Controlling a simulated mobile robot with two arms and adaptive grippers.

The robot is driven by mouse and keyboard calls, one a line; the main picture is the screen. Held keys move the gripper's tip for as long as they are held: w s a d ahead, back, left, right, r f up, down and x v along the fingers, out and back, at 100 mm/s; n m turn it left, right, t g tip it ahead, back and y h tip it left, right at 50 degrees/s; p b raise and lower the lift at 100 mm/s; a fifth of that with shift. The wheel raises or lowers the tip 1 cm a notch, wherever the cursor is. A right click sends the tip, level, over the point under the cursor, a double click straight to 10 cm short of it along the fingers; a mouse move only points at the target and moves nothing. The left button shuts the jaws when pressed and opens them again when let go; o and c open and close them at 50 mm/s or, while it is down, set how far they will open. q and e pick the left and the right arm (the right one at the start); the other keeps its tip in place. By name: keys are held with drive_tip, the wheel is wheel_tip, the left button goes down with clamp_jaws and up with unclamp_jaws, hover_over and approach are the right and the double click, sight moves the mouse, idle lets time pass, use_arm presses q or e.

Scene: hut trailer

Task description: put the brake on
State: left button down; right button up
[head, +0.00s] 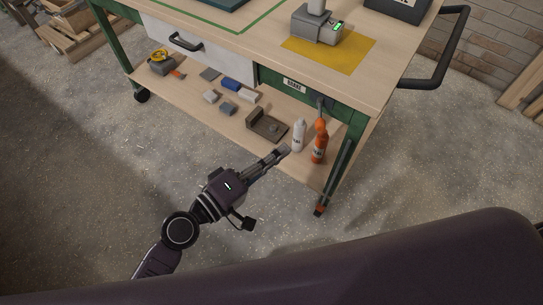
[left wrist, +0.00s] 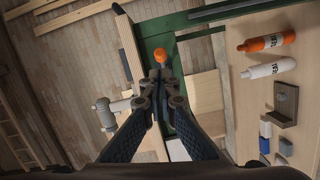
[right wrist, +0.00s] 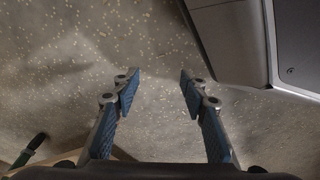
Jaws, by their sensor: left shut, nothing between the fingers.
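The green workbench trolley (head: 345,104) stands on the floor. A small white label (head: 293,85), its text too small to read surely, is on its green rail. Right of the label a short grey lever (head: 320,104) hangs down, with an orange knob (head: 321,124) at its lower end. My left gripper (head: 284,151) is shut and empty, left of and below the knob in the head view. In the left wrist view the orange knob (left wrist: 160,56) shows just beyond the closed fingertips (left wrist: 160,76), apart in the picture. My right gripper (right wrist: 160,78) is open and empty over bare floor.
On the lower shelf (head: 210,115) a white bottle (head: 298,136) and an orange bottle (head: 319,150) stand close to my left fingertips. A brown bracket (head: 267,127) and several small blocks lie farther left. A green trolley leg (head: 339,165) and caster are at right.

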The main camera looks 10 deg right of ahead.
use_arm(q)
drive_tip(key=shift+v, duration=1.3)
